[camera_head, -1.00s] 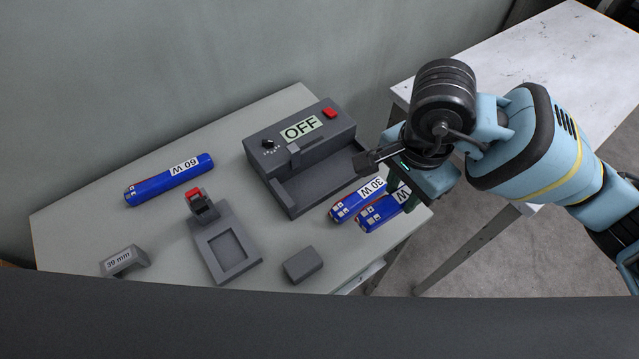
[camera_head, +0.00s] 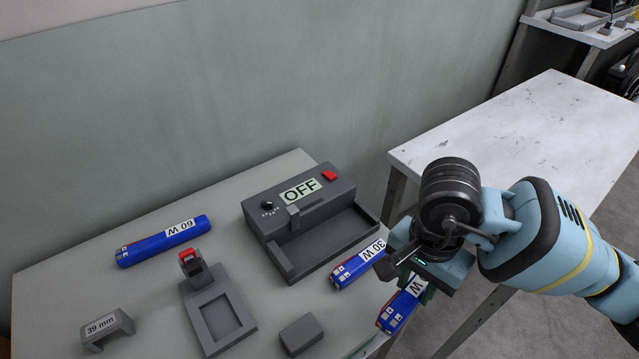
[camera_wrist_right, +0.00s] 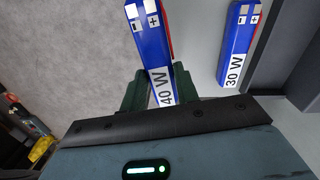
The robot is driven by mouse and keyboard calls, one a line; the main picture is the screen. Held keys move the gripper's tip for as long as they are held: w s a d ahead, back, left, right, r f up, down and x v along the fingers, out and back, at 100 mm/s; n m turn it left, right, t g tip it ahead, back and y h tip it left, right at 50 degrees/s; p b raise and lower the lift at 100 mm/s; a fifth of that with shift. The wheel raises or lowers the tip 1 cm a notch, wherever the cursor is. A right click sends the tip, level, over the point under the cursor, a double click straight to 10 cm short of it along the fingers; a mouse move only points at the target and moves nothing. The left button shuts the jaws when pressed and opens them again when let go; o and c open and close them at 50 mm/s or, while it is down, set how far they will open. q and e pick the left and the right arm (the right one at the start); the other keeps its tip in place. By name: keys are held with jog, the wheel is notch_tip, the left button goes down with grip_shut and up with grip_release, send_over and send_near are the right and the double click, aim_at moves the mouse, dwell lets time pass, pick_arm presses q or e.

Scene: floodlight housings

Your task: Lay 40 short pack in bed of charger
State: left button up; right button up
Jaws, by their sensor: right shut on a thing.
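The 40 W pack, a short blue battery with a white label, is held in my right gripper (camera_head: 424,284). In the right wrist view the pack (camera_wrist_right: 150,45) stands out between the green fingers (camera_wrist_right: 158,92), its terminal end pointing away. In the head view its blue end (camera_head: 393,318) shows below the gripper near the table's right edge. The charger (camera_head: 262,207) is a grey box with an OFF display, a dial and a red button. Its bed (camera_head: 325,242), an open grey trough along its front, is empty. My left gripper is out of view.
The 30 W pack (camera_head: 352,270) lies between charger and gripper; it also shows in the wrist view (camera_wrist_right: 237,45). A longer 60 W pack (camera_head: 150,247) lies left. A grey stand with red clip (camera_head: 192,264), a 39 mm block (camera_head: 105,328) and a small grey block (camera_head: 301,334) occupy the front.

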jog(key=w+d+r+n, duration=0.3)
jog(key=d+r+n, duration=0.2)
jog(key=d+n, duration=0.2)
jog(key=shift+w+d+r+n, duration=0.25)
jog(key=shift+w+n, duration=0.15)
jog(key=shift+n, duration=0.3)
jog(key=shift+a, duration=0.1)
